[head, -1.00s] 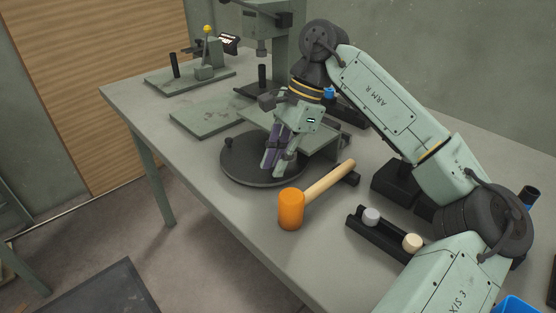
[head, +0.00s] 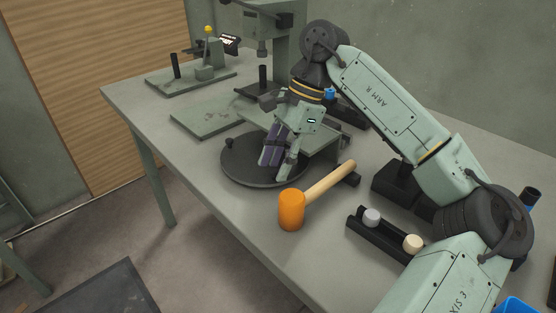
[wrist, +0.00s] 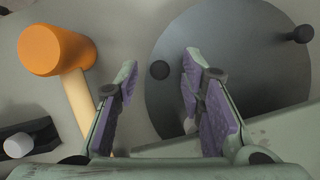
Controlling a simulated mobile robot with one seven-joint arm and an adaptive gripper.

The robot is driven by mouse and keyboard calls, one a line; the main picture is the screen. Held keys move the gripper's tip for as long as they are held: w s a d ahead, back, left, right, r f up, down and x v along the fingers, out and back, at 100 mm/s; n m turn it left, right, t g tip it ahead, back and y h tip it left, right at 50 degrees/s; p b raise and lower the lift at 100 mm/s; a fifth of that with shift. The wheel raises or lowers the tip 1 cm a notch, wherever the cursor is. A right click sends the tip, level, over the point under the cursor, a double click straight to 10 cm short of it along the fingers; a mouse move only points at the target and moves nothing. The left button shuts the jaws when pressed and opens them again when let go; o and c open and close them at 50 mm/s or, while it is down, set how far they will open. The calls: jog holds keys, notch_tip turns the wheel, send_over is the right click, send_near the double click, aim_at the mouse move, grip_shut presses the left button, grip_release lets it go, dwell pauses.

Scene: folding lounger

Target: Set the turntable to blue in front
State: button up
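The turntable (head: 240,171) is a dark round disc near the table's front edge. A small black knob (head: 228,143) stands on its rim at the far left in the head view; the knob (wrist: 301,34) is at the upper right in the wrist view. My gripper (head: 273,172) hangs over the disc's right side. Its purple-padded fingers (wrist: 158,78) are apart with nothing held between them.
An orange mallet (head: 292,210) lies just right of the turntable, close to my gripper. A black holder (head: 378,238) with two round pegs lies farther right. A green stand (head: 300,128) is behind the disc. A flat green plate (head: 208,117) lies to the left.

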jog(key=v, duration=1.2)
